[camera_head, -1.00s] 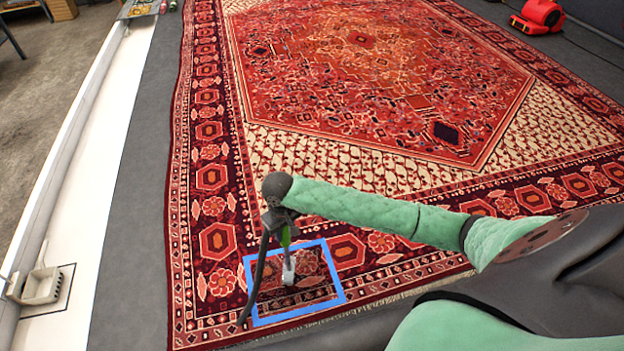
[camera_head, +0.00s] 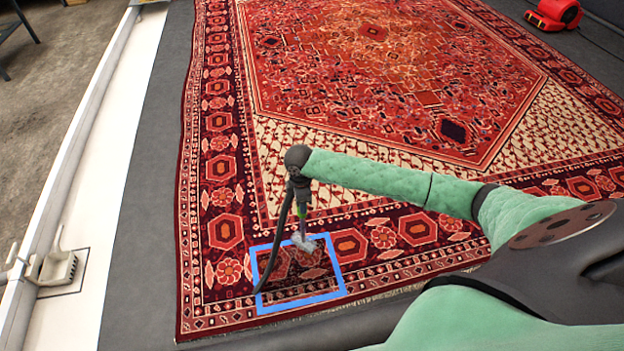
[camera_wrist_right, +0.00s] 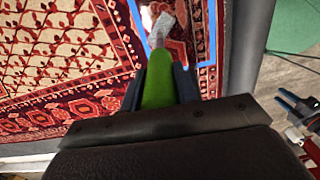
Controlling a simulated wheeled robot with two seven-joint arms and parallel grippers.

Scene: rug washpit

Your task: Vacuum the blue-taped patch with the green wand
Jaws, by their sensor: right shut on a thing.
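The blue-taped patch (camera_head: 343,283) is a blue outline on the near left corner of the red patterned rug; its inside looks darker than the rug around it. My right gripper (camera_head: 302,205) is over the patch's far side and points down. It is shut on the green wand (camera_wrist_right: 158,88), whose green handle sits between the two fingers in the right wrist view. The wand's grey head (camera_head: 304,242) is at the far edge of the tape; I cannot tell whether it touches the rug. My left gripper is not in view.
The large rug (camera_head: 370,90) lies flat on a dark grey floor. A red blower (camera_head: 556,14) stands at the far right with a cable. A pale drain fitting (camera_head: 58,267) is in the white channel at left.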

